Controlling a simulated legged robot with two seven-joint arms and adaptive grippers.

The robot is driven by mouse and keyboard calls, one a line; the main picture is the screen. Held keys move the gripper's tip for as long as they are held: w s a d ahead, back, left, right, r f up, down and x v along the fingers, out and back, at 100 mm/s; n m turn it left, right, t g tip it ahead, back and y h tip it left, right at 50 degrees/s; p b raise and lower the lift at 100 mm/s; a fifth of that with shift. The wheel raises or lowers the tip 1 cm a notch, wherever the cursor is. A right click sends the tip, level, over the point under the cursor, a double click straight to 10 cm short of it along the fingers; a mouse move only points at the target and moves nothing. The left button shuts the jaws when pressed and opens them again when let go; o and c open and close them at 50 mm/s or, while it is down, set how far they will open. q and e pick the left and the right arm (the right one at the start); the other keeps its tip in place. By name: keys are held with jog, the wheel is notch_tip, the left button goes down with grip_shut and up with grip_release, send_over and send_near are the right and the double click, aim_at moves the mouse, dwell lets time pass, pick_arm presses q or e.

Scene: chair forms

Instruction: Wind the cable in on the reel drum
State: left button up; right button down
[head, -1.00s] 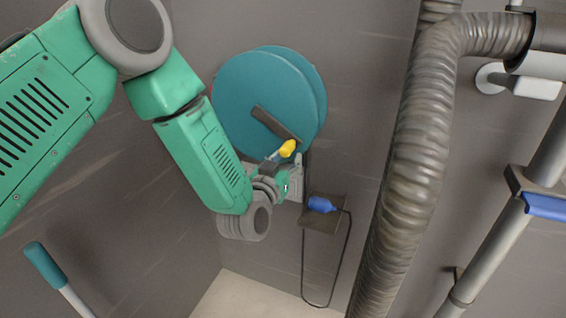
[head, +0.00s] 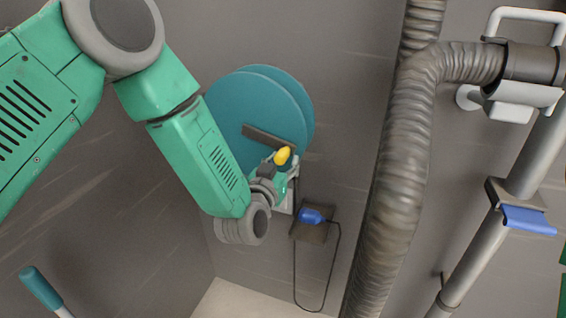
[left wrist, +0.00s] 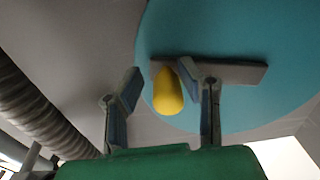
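The teal reel drum (head: 245,100) stands against the grey wall, with a dark crank bar (head: 262,136) across its face. A yellow knob (head: 283,156) sits near the bar's right end. My left gripper (left wrist: 160,73) has its fingers apart on either side of the yellow knob (left wrist: 167,95), with a visible gap on the left side. In the head view the left gripper (head: 275,165) is at the knob, its fingers small there. A black cable (head: 338,262) hangs in a loop below the drum to a blue plug (head: 311,216) on a small dark bracket. My right gripper is out of view.
A thick ribbed hose (head: 402,170) runs down the wall right of the drum. Beyond it are a grey pipe with a blue lever (head: 528,219) and a white handle (head: 525,15). A teal-handled stick (head: 41,289) stands at lower left. Open wall lies between drum and hose.

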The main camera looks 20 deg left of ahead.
pick_arm(q)
jog(key=r+p, duration=0.2)
jog(key=r, duration=0.2)
jog(key=shift+d, duration=0.2)
jog(key=shift+f, duration=0.1)
jog(key=r+p, duration=0.2)
jog(key=r, duration=0.1)
jog(key=r+p, duration=0.1)
jog(key=r, duration=0.1)
jog(key=shift+a+p, duration=0.3)
jog(key=shift+a, duration=0.1)
jog(key=shift+f, duration=0.2)
jog(key=o, duration=0.7)
